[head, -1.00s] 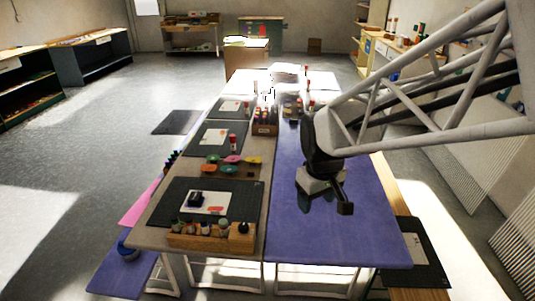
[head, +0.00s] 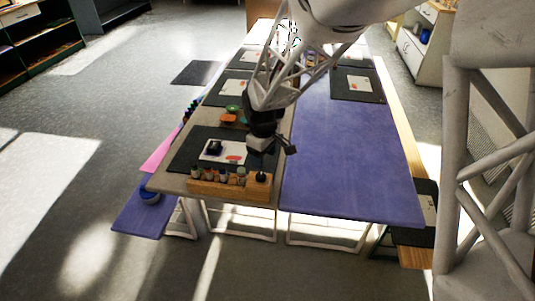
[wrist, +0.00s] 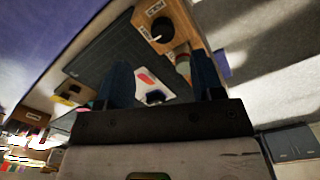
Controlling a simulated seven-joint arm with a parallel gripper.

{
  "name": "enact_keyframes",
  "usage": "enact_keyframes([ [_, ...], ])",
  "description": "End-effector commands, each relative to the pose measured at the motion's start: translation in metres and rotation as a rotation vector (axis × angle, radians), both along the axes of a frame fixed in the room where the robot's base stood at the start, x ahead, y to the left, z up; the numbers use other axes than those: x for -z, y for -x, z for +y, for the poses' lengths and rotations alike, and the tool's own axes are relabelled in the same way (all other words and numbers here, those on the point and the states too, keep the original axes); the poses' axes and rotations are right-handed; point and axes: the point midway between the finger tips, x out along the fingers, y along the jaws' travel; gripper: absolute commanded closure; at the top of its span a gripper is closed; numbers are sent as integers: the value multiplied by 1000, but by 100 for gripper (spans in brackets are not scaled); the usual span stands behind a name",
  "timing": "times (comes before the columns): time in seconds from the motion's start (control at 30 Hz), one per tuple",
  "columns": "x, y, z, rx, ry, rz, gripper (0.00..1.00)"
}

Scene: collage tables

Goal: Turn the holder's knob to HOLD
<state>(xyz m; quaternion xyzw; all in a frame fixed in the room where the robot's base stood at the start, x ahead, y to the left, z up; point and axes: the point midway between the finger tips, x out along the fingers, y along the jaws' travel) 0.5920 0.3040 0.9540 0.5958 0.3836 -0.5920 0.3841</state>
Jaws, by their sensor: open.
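The wooden holder (head: 230,190) lies along the front edge of the grey-topped table in the head view, with several small bottles in it. Its dark round knob (head: 262,177) is at the right end. In the wrist view the holder (wrist: 182,22) runs along the top, and the black knob (wrist: 162,30) shows a pale pointer mark; small white labels beside it are too blurred to read surely. My gripper (wrist: 163,80) is open and empty, its two dark blue fingers apart. In the head view it hangs above the black mat, just behind the knob and not touching it.
A black mat (head: 183,155) with a white card (head: 225,152) and a small dark object lies behind the holder. Coloured dishes (head: 230,117) stand farther back. The purple tabletop (head: 350,165) on the right is mostly clear.

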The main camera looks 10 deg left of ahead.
Motion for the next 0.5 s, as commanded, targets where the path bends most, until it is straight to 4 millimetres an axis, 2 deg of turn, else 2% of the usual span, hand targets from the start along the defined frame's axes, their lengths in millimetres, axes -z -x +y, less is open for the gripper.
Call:
enact_keyframes([
  [0.17,9,-3,11,-30,3,4,39],
  [0.5,10,-3,11,-31,2,5,39],
])
